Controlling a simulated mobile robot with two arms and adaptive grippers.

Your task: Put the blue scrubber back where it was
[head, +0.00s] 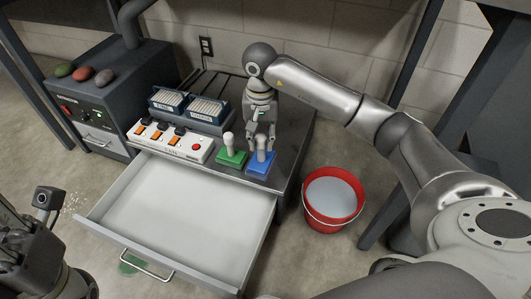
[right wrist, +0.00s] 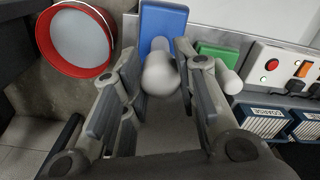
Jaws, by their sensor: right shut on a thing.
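The blue scrubber (head: 258,167), a blue block with a white knob handle, is at the front right of the grey cabinet top (head: 290,140). It appears to rest there. My right gripper (head: 262,140) comes down from above and is shut on its white knob. In the right wrist view the fingers (right wrist: 160,66) are on either side of the knob, and the blue block (right wrist: 163,22) shows beyond. A green scrubber (head: 232,158) with a white knob stands just left of the blue one. My left gripper (head: 46,200) is at the lower left, its fingers unclear.
An empty drawer (head: 178,222) is pulled out below the cabinet top. A power strip (head: 170,140) and blue-white filter boxes (head: 207,110) are left of the scrubbers. A red bucket (head: 333,222) with pale contents stands on the floor at right. A dark machine (head: 110,85) stands at left.

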